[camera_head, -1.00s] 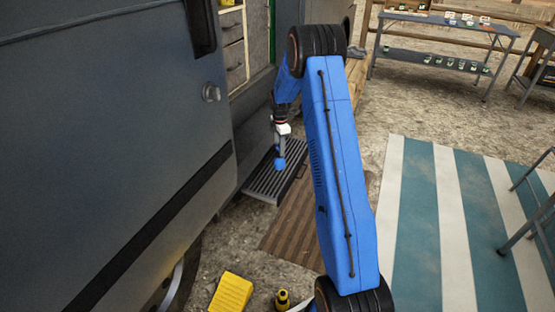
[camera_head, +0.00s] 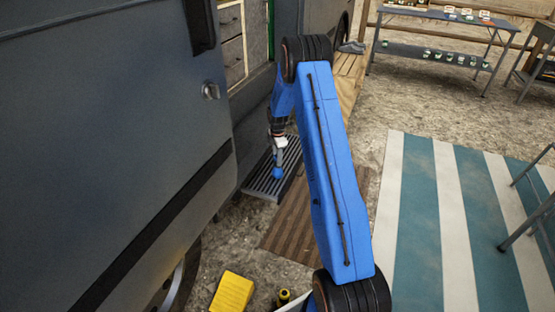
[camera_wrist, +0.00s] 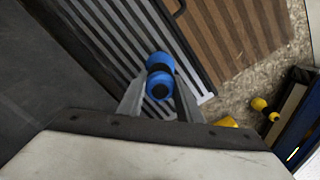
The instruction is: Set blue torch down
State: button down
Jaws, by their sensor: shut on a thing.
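The blue torch (camera_wrist: 160,68) with a dark middle band is between the two fingers of my gripper (camera_wrist: 160,100) in the wrist view. My gripper is shut on it. In the head view the blue torch (camera_head: 277,173) shows as a small blue end below my gripper (camera_head: 279,152), in front of the ribbed grey step (camera_head: 262,185) beside the van. The step also shows behind the torch in the wrist view (camera_wrist: 120,35). I cannot tell whether the torch touches the step.
The van's dark door (camera_head: 120,150) stands close on the left. A brown striped mat (camera_head: 300,232) lies right of the step. A yellow block (camera_head: 232,293) and a yellow-and-black object (camera_head: 283,296) are on the gravel in front. A striped rug (camera_head: 460,220) lies to the right.

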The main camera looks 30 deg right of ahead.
jog(key=shift+f, duration=0.15)
jog(key=c, duration=1.3)
grip_release()
jog(key=shift+o, duration=0.2)
